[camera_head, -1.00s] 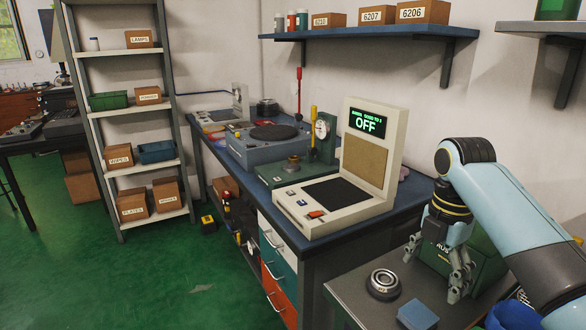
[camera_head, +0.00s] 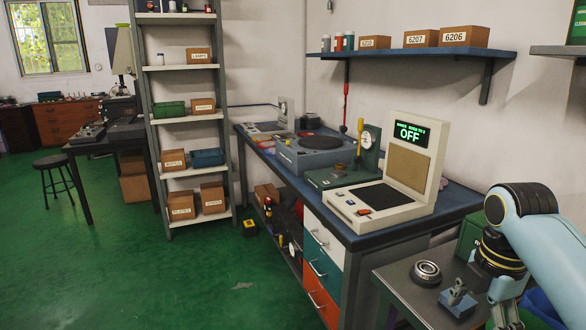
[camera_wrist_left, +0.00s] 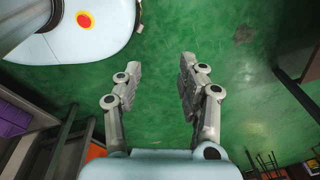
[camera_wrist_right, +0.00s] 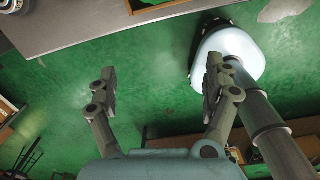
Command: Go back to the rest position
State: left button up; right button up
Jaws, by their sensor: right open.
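My right gripper shows in the head view (camera_head: 506,318) at the lower right, by the near side of the grey side table (camera_head: 400,295); its tips are partly cut off. In the right wrist view (camera_wrist_right: 160,92) its fingers are apart with nothing between them, over green floor. My left gripper (camera_wrist_left: 159,82) shows only in the left wrist view, open and empty over the floor. A steel bearing ring (camera_head: 427,272) lies on the side table. A small blue block-like piece (camera_head: 457,300) sits near it, left of my right gripper.
A blue workbench (camera_head: 400,232) carries a tester (camera_head: 375,200) whose screen reads OFF. A green bin (camera_head: 470,236) stands on the side table behind my right arm. A shelf rack (camera_head: 190,116) stands further back. Green floor (camera_head: 120,270) at the left is clear.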

jog(key=s+a+r+m+t, duration=0.2)
jog(key=s+m, duration=0.8)
jog(key=s, duration=0.2)
jog(key=s+a+r+m+t, duration=0.1)
jog(key=s+r+m, duration=0.1)
jog(key=s+m, duration=0.85)
jog(key=s+d+f+g+b, duration=0.1)
jog(key=s+f+b, duration=0.1)
jog(key=f, duration=1.4)
jog(key=s+d+f+b, duration=0.1)
jog(key=s+f+b, duration=0.1)
jog(key=f, duration=1.3)
pick_arm(q)
notch_tip(320, 180, down, 8)
jog(key=s+b, duration=0.1)
jog(key=b, duration=0.2)
jog(key=shift+s+a+r, duration=0.15)
jog(key=shift+s+a, duration=0.25)
pick_arm(e)
jog(key=s+d+f+g, duration=0.1)
jog(key=s+f, duration=1.7)
jog(key=f, duration=0.1)
jog(key=shift+f+n+g+h, duration=0.2)
jog(key=shift+n+g+h, duration=0.1)
jog(key=shift+n, duration=0.05)
